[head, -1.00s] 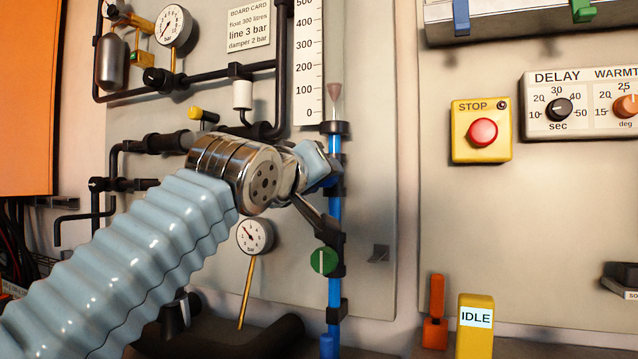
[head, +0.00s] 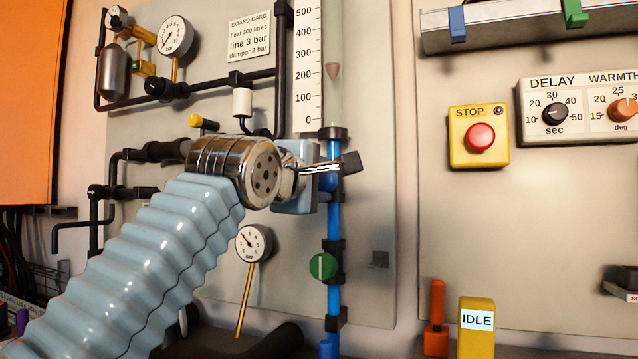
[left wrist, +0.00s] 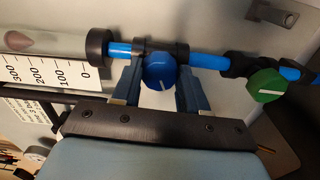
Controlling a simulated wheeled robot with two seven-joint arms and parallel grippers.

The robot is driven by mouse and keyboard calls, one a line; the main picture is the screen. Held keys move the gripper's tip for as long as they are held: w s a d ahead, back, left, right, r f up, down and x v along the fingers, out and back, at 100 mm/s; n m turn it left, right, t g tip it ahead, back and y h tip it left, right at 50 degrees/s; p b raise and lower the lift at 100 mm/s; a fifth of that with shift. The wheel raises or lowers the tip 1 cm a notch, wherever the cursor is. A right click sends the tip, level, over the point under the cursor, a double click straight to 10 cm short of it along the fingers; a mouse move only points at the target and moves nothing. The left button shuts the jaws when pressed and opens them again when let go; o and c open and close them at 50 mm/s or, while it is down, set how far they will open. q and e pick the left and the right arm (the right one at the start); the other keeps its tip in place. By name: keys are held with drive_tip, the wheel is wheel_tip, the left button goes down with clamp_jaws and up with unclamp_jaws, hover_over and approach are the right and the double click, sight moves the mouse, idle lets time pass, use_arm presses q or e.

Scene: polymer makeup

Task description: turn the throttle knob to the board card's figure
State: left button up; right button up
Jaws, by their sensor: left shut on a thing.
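The blue throttle knob (left wrist: 160,72) sits on a blue pipe below a clear float tube. In the left wrist view it is between the two fingers of my left gripper (left wrist: 160,88), which is shut on it. Its white mark shows, nearly along the pipe. In the head view my gripper (head: 336,172) hides most of the knob. The float (head: 332,72) stands a little above 200 on the scale (head: 306,60). The board card (head: 249,37) reads float 300 litres, line 3 bar, damper 2 bar. My right gripper is not in view.
A green knob (head: 322,266) is lower on the same pipe and also shows in the left wrist view (left wrist: 265,85). Gauges (head: 175,35) and black pipes crowd the left. A red stop button (head: 480,137) and delay dial (head: 555,113) are to the right.

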use_arm(q)
drive_tip(key=n, duration=0.6)
drive_tip(key=shift+n, duration=0.3)
idle(0.5)
drive_tip(key=o, duration=1)
drive_tip(key=shift+o, duration=0.2)
drive_tip(key=b+v, duration=0.6)
drive_tip(key=v, duration=0.8)
drive_tip(key=shift+w, duration=0.1)
